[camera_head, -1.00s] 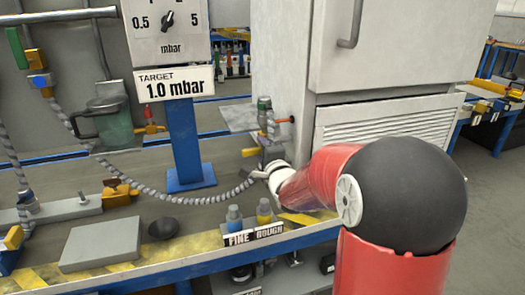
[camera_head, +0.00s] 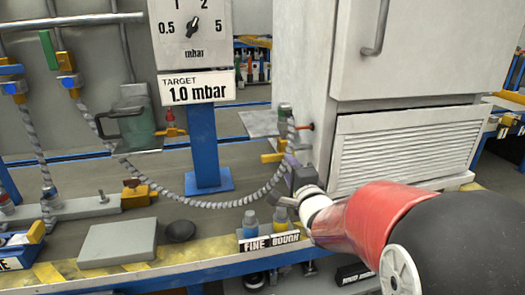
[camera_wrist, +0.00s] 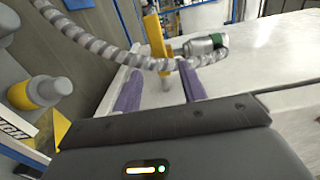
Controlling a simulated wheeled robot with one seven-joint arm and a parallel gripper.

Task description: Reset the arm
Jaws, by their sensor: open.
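My gripper (camera_head: 289,162) is at the lower left front of the white cabinet (camera_head: 420,150), beside the grey ribbed hose (camera_head: 235,202). In the wrist view the two purple fingers of my gripper (camera_wrist: 160,88) are apart, with nothing held between them. The hose (camera_wrist: 95,45) crosses just beyond the fingertips and runs to a metal connector with a green band (camera_wrist: 205,43). A yellow handle (camera_wrist: 154,35) stands upright beyond the fingers. In the head view the hose rises beside the green-topped fitting (camera_head: 285,112); the exact joint is too small to tell.
A blue post (camera_head: 204,150) carries the dial panel and target sign (camera_head: 197,88).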

